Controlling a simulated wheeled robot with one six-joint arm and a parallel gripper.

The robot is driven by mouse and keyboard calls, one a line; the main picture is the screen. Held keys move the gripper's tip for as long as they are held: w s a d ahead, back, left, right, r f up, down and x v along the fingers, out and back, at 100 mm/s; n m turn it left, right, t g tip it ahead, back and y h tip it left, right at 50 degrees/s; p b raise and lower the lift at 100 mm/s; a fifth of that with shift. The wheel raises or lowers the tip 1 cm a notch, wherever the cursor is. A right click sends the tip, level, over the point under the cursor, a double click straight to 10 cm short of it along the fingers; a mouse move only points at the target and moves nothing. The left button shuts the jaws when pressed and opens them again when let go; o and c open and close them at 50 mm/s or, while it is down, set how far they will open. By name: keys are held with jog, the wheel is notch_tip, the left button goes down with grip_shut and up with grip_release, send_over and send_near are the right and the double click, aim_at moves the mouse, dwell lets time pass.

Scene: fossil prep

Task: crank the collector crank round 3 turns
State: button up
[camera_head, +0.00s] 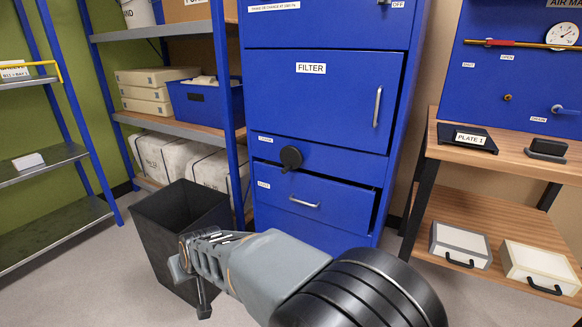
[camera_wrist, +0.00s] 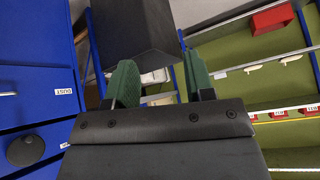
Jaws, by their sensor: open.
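The collector crank (camera_head: 291,157) is a black round disc with a small handle below it, on the blue cabinet (camera_head: 320,90) between the FILTER door and the lower drawer. In the wrist view the black disc (camera_wrist: 26,150) shows at the lower left. My gripper (camera_head: 184,264) is left of and nearer than the crank, low in front of the black bin, and apart from the crank. In the wrist view its two green-padded fingers (camera_wrist: 160,80) stand apart with nothing held between them.
An open black bin (camera_head: 180,225) stands left of the cabinet, close behind my gripper. The drawer (camera_head: 310,200) below the crank looks slightly open. Shelving (camera_head: 170,125) stands at left and a wooden bench (camera_head: 520,150) at right. Some floor before the cabinet is clear.

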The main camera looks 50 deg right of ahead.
jog(key=w+d+r+m+t+h+p, duration=0.1)
jog(key=w+d+m+t, duration=0.1)
jog(key=w+d, duration=0.3)
jog(key=w+d+r+m+t+h+p, duration=0.1)
jog(key=w+d+r+t+h, duration=0.1)
jog(key=w, duration=0.4)
jog(key=m+g+h+p, duration=0.4)
jog(key=m+g+h, duration=0.3)
jog(key=m+h, duration=0.85)
send_near(285, 171)
jog(key=w+d+n+h+b, duration=0.1)
jog(key=d, duration=0.2)
jog(key=w+d+n+h, duration=0.1)
jog(key=d, duration=0.3)
jog(key=w+d+n+h+b, duration=0.1)
jog(key=d+h, duration=0.1)
jog(key=d, duration=0.2)
jog(key=shift+w+d+f+n+b, duration=0.1)
jog(key=shift+w+n+b, duration=0.15)
jog(key=shift+b, duration=0.1)
grip_shut()
